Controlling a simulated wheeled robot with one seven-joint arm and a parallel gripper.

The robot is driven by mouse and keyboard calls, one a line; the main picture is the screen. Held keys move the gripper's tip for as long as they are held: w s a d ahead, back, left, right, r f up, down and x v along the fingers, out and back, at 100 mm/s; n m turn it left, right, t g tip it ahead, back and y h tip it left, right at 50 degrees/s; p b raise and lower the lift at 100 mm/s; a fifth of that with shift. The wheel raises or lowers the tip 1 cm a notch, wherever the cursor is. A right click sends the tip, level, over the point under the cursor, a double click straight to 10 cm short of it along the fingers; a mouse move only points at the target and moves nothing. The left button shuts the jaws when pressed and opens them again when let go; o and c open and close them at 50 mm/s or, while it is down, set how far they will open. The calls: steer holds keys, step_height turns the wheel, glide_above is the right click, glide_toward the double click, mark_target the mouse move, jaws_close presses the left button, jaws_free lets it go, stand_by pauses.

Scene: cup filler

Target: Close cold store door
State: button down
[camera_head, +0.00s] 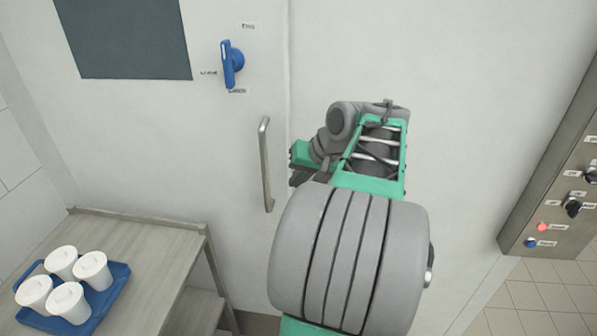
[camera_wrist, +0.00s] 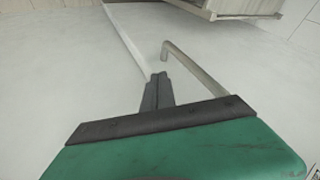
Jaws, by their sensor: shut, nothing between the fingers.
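The white cold store door (camera_head: 225,130) fills the left middle of the head view, with a dark window, a metal bar handle (camera_head: 267,165) and a blue lever (camera_head: 231,62) standing roughly upright among small labels. A vertical seam marks its right edge. In the wrist view a pale edge strip (camera_wrist: 125,38) runs beside the bar handle (camera_wrist: 195,68). I cannot tell whether the door is fully flush. My gripper (camera_head: 297,177) is shut and empty, close to the right of the bar handle near the seam. Its fingers (camera_wrist: 157,90) also show in the wrist view; contact with the door is unclear.
A grey table (camera_head: 150,245) stands at the lower left, with a blue tray (camera_head: 112,290) holding several white lidded cups (camera_head: 94,270). A metal control panel (camera_head: 550,190) with knobs and buttons is at the right edge. Tiled floor (camera_head: 545,297) shows at the lower right.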

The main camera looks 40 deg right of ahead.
steer(key=s+d+r+m, duration=0.1)
steer(key=s+d+r, duration=0.1)
steer(key=s+d, duration=0.35)
steer(key=w+f+p, duration=0.2)
steer(key=w+f, duration=0.5)
steer(key=w, duration=0.3)
steer(key=shift+a+f+t+h+p, duration=0.3)
steer(key=shift+a+f+t, duration=0.1)
